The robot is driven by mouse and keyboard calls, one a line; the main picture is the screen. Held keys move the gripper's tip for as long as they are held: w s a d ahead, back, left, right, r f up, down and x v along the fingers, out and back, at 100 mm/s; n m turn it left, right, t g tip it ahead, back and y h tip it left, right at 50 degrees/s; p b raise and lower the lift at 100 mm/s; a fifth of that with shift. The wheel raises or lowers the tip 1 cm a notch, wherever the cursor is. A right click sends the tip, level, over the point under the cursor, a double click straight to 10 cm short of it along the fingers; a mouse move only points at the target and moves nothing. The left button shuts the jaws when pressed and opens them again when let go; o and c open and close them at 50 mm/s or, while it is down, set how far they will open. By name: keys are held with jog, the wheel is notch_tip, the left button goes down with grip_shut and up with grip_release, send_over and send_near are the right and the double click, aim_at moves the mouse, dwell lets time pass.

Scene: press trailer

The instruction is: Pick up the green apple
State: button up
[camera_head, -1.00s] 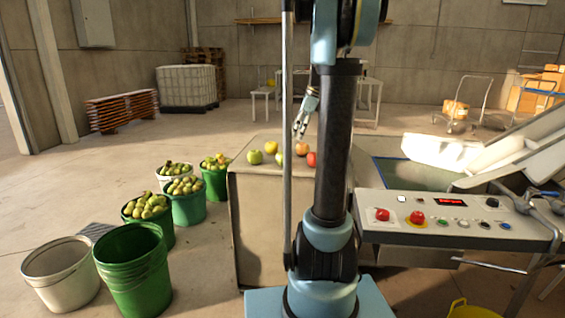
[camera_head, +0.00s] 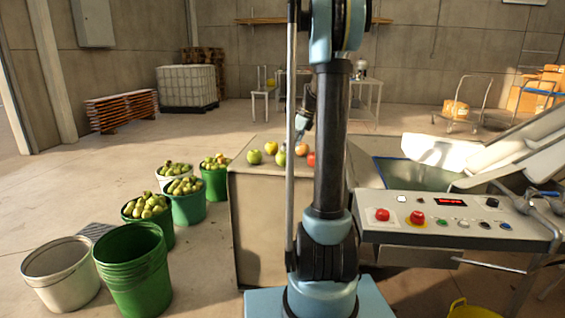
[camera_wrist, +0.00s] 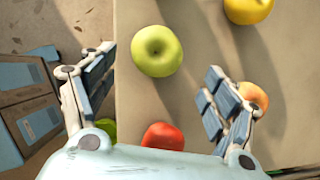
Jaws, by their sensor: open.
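A green apple (camera_wrist: 157,50) lies on the table top in the wrist view, ahead of my gripper (camera_wrist: 160,64). My gripper is open, with one finger pair on each side, and holds nothing. A second green apple (camera_wrist: 106,129) shows at the lower left, partly hidden by my gripper. In the head view, one green apple (camera_head: 254,157) is at the left and another (camera_head: 281,158) is nearer the column. My gripper (camera_head: 299,136) is above the apples there, partly hidden by my arm.
Beside them lie a yellow apple (camera_wrist: 248,10), an orange apple (camera_wrist: 253,95) and a red apple (camera_wrist: 162,136). The table (camera_head: 262,205) has bare room at its front. Fruit-filled buckets (camera_head: 187,209) stand left on the floor. A control panel (camera_head: 455,222) is on the right.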

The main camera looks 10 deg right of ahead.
aim_at(283, 157)
jog(key=shift+a+x, duration=0.2)
jog(key=shift+x, duration=1.7)
jog(key=shift+a+x, duration=0.15)
jog(key=shift+x, duration=1.7)
jog(key=shift+r, duration=0.1)
jog(key=c, duration=1.2)
